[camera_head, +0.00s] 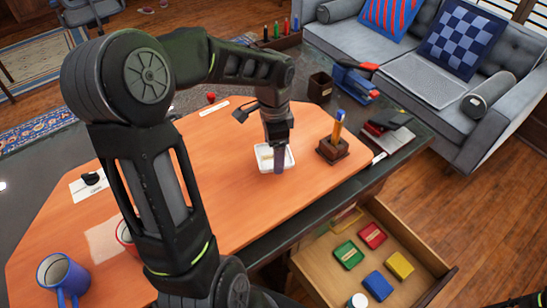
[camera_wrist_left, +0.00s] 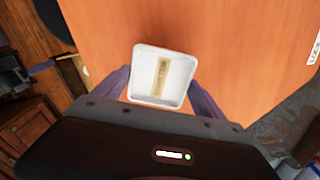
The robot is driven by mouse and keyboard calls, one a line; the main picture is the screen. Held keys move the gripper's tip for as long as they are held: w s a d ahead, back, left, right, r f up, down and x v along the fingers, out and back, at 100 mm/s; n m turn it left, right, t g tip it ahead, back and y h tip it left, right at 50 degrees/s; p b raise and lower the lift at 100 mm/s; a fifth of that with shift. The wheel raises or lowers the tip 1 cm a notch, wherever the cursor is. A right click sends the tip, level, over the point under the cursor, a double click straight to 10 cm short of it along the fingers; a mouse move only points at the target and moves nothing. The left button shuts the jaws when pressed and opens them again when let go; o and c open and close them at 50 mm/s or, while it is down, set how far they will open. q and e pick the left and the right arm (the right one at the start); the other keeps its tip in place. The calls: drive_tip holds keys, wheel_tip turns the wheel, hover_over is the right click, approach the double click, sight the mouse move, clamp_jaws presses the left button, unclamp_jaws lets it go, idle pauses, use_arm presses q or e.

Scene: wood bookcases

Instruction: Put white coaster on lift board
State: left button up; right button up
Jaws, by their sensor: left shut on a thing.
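The white coaster (camera_head: 261,163) is a square with a raised rim and a tan label strip in its middle. My left gripper (camera_head: 278,166) comes down on it from above. In the left wrist view, the coaster (camera_wrist_left: 177,82) sits between the two fingers of the left gripper (camera_wrist_left: 162,92), which is shut on it. The coaster is over the large orange board (camera_head: 225,205) on the desk. I cannot tell whether it touches the board. A small white label (camera_head: 214,109) lies at the board's far edge.
A brown pen holder (camera_head: 333,151) stands close right of the coaster. A blue mug (camera_head: 62,275) stands at the front left; a red mug (camera_head: 124,232) is partly hidden by my arm. An open drawer (camera_head: 425,290) with coloured boxes juts out at the right. The board's middle is clear.

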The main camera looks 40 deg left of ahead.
use_arm(q)
drive_tip(key=shift+f, duration=1.75)
drive_tip(key=shift+f, duration=0.1)
drive_tip(key=shift+f, duration=0.15)
drive_tip(key=o, duration=1.4)
drive_tip(key=shift+c, duration=0.2)
wheel_tip(320, 180, up, 13)
drive_tip(key=shift+f, duration=0.2)
